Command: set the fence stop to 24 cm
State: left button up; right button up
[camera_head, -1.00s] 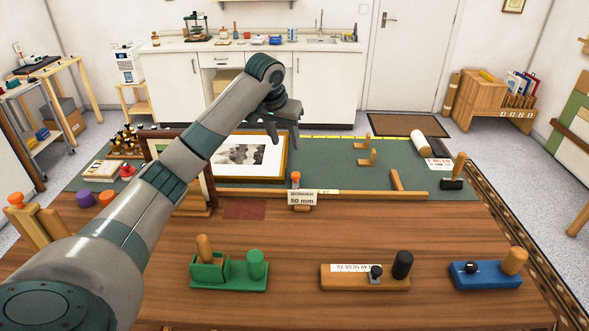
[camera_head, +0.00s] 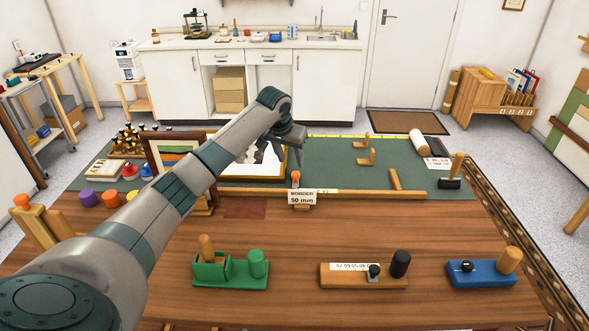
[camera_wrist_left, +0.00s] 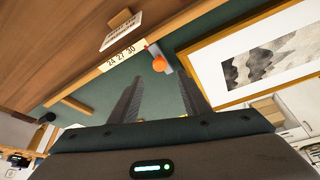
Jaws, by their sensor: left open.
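The wooden fence (camera_head: 380,194) runs across the front of the green mat. The fence stop with its orange knob (camera_head: 295,176) stands on it, behind a card reading "BORDER 50 mm" (camera_head: 302,197). In the left wrist view the orange knob (camera_wrist_left: 158,63) is beside the 30 end of a white scale (camera_wrist_left: 122,57) marked 24, 27, 30. The exact setting cannot be told. My left gripper (camera_head: 301,162) is open and empty, above and behind the knob in the head view. The knob shows between its fingertips (camera_wrist_left: 158,79) in the wrist view, apart from them. My right gripper is out of view.
A framed print (camera_head: 262,165) lies behind the fence, and an upright frame (camera_head: 165,150) stands left under my arm. A green block holder (camera_head: 230,273), a wooden block (camera_head: 345,280) and a blue block (camera_head: 480,275) sit along the front. The brown tabletop between is mostly clear.

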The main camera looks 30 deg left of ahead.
aim_at(296, 174)
pick_arm(q)
jog(key=p+x, duration=0.1)
jog(key=x, duration=0.7)
jog(key=shift+f, duration=0.15)
jog(key=shift+c, duration=0.6)
jog(key=shift+w, duration=0.1)
grip_shut()
